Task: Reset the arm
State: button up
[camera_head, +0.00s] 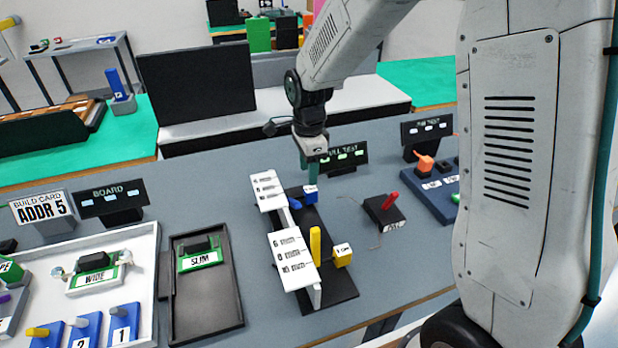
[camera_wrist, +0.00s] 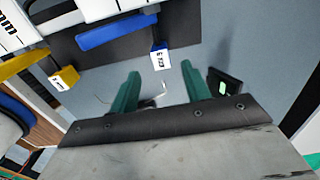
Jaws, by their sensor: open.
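My gripper (camera_head: 313,172) points down over the far end of a black fixture (camera_head: 330,290) with white scale panels (camera_head: 292,256). Its green fingers also show in the wrist view (camera_wrist: 160,76), apart and with nothing gripped between them. A small blue block with a white label (camera_head: 310,194) lies just below the fingers in the head view; in the wrist view this block (camera_wrist: 160,57) is beyond the fingertips. A blue lever (camera_wrist: 117,32) is beside it. A yellow lever (camera_head: 315,245) and a yellow block (camera_head: 342,255) are at the fixture's near end.
A red-handled black box (camera_head: 385,212) stands right of the fixture. A small "FULL TEST" display (camera_head: 343,156) stands behind my gripper. A black tray (camera_head: 205,310) with a "SLIM" board (camera_head: 200,257) and a white tray (camera_head: 146,262) are left. A dark monitor (camera_head: 197,80) is behind.

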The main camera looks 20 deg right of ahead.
jog(key=shift+r, duration=0.2)
dwell(0.3)
jog(key=shift+s+f+n, duration=0.1)
jog(key=shift+s+n, duration=0.2)
jog(key=shift+n, duration=0.6)
jog(key=s+d+r+n, duration=0.2)
jog(key=s+r+n, duration=0.3)
jog(key=s, duration=0.4)
jog(key=s+d+r+n+t, duration=0.1)
jog(key=s+r+n, duration=0.4)
jog(key=s, duration=0.5)
jog(key=s+d+r+n, duration=0.2)
jog(key=s+r+n, duration=0.4)
jog(key=s, duration=0.4)
jog(key=shift+d, duration=0.4)
